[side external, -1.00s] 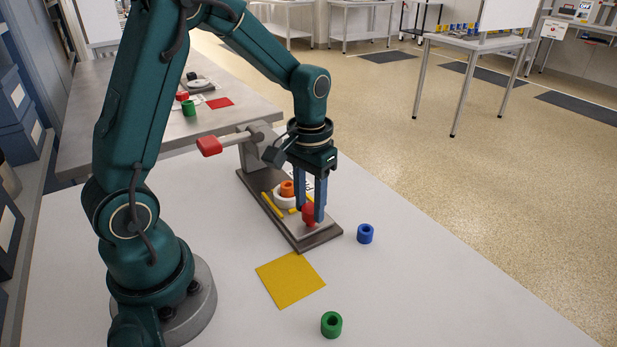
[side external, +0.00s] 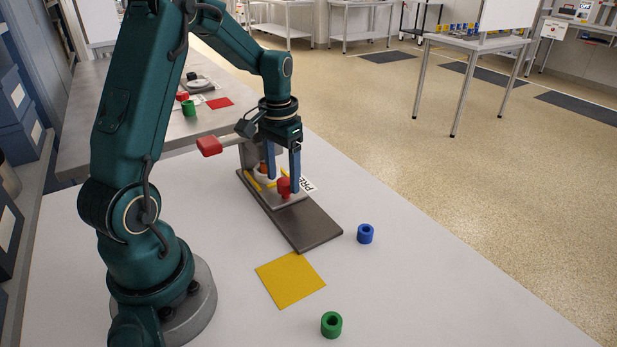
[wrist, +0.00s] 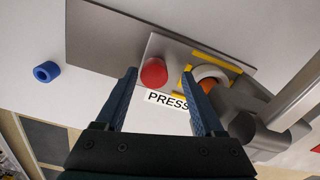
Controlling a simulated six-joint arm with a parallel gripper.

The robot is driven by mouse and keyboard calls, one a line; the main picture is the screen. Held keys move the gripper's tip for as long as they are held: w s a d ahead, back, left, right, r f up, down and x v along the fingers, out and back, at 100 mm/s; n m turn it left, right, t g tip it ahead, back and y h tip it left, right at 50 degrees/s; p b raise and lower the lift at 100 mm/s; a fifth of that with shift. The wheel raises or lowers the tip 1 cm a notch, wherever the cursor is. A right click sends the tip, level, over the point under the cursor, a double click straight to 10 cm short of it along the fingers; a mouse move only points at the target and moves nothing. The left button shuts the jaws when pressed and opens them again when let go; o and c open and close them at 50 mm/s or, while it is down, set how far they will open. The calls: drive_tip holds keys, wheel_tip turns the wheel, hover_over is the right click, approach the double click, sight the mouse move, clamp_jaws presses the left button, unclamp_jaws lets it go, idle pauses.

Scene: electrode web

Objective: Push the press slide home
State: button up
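The press slide (side external: 296,199) is a light grey plate on a long dark base (side external: 305,226). Its red knob (side external: 284,187) stands upright at its near end. On it sit a white ring with an orange ring (side external: 264,168) and yellow strips. The slide's far end lies close to or under the press's grey column; my gripper partly hides this. My gripper (side external: 284,183) points down with its blue fingers apart, the knob between them. In the wrist view the knob (wrist: 153,72) sits nearer the left fingertip, with a gap to the right one. Contact with the left finger is unclear.
A press lever with a red grip (side external: 209,146) sticks out to the left. A yellow square (side external: 290,278), a blue ring (side external: 365,234) and a green ring (side external: 331,325) lie on the near table. The base's near half is bare.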

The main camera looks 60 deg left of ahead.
drive_tip(key=shift+d, duration=0.1)
drive_tip(key=shift+r, duration=2.6)
wheel_tip(320, 180, up, 8)
drive_tip(key=s+d+r+m+t, duration=0.1)
drive_tip(key=s+d+r+m, duration=0.1)
drive_tip(key=d, duration=0.3)
drive_tip(key=s+d+r+m+t, duration=0.1)
drive_tip(key=s+d+r+t, duration=0.15)
drive_tip(key=d, duration=0.35)
drive_tip(key=s+d+f+t, duration=0.2)
drive_tip(key=s+d+f, duration=0.3)
drive_tip(key=s+f, duration=0.1)
drive_tip(key=shift+s+f, duration=0.25)
drive_tip(key=shift+s, duration=0.05)
